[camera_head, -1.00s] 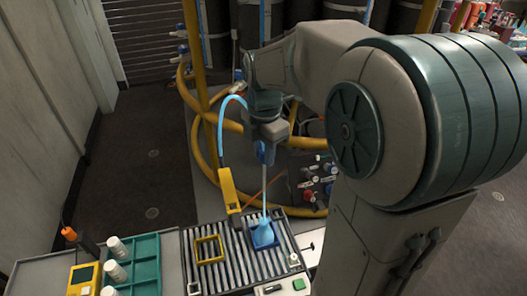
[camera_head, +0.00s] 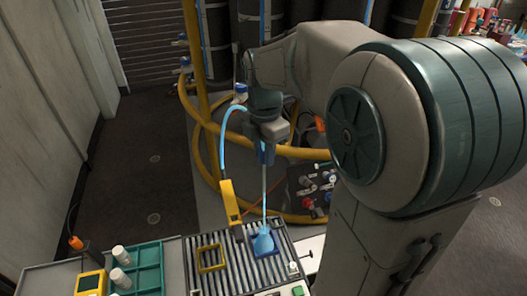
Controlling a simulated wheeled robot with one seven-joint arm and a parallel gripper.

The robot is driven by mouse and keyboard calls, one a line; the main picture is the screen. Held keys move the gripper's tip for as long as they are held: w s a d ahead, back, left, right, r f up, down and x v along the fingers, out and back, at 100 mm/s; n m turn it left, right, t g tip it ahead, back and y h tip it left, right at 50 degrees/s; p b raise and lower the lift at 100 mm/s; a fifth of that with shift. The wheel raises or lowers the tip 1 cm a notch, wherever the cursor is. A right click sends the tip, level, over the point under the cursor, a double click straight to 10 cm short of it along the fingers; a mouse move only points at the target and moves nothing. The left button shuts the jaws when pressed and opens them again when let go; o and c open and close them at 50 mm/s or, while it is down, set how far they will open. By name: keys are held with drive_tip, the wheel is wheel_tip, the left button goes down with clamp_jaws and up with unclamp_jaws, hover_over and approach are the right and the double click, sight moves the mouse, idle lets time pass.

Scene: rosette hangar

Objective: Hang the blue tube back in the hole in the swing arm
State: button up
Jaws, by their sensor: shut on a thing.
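My gripper (camera_head: 265,158) is shut on the upper part of the blue tube (camera_head: 264,195), a thin pale straight tube held upright. Its lower end meets the neck of a light blue flask (camera_head: 262,243); I cannot tell whether it is inside the neck or just above it. A light blue curved hose (camera_head: 224,125) runs from beside my gripper down to a yellow piece (camera_head: 230,202), probably the swing arm, left of the tube. The hole in it cannot be made out. The fingertips are small and partly hidden.
The flask stands on a dark blue square base on a grey roller bed (camera_head: 232,276). A yellow square frame (camera_head: 211,258) lies left of it. A green tray (camera_head: 148,270) with white-capped bottles is further left. Yellow hoses (camera_head: 187,105) and a yellow post (camera_head: 193,60) stand behind.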

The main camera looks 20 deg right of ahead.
drive_tip(key=shift+r, duration=0.5)
drive_tip(key=shift+p, duration=0.3)
drive_tip(key=s+a+f+p, duration=0.2)
drive_tip(key=s+a, duration=0.2)
drive_tip(key=a, duration=0.5)
drive_tip(key=shift+f, duration=0.2)
drive_tip(key=shift+a+f+b, duration=0.1)
drive_tip(key=shift+f+b, duration=0.2)
drive_tip(key=shift+f, duration=0.15)
drive_tip(key=shift+s+f+b, duration=0.1)
drive_tip(key=shift+f+b, duration=0.5)
drive_tip(key=shift+f, duration=0.35)
